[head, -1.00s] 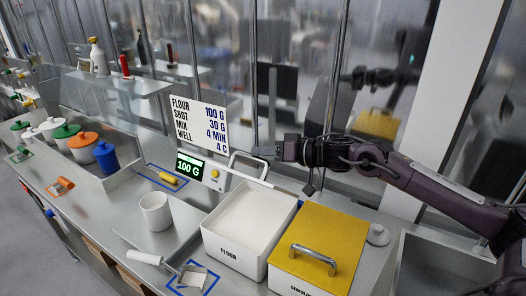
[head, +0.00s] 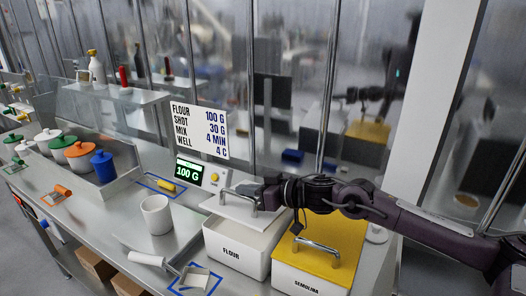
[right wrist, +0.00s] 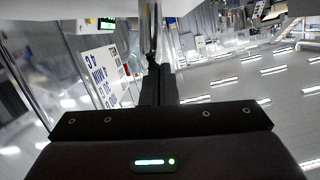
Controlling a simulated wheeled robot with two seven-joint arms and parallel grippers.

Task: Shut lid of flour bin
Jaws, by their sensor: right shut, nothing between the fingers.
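The white flour bin (head: 236,250) stands on the counter at the lower middle of the head view. Its white lid (head: 222,208) lies low over the back of the bin, with its metal handle (head: 238,198) on top. The lid looks tilted, and I cannot tell whether any edge touches the rim. My right gripper (head: 262,195) is shut and empty at the handle's right end; contact is unclear. In the right wrist view the shut fingers (right wrist: 158,85) point at a metal bar (right wrist: 149,32) beside a white surface. My left gripper is out of view.
The yellow-lidded semolina bin (head: 322,262) stands directly right, under my right forearm. A scale display (head: 189,170) and sign (head: 199,128) stand behind left. A white cup (head: 156,214) and a scoop (head: 150,260) are to the left.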

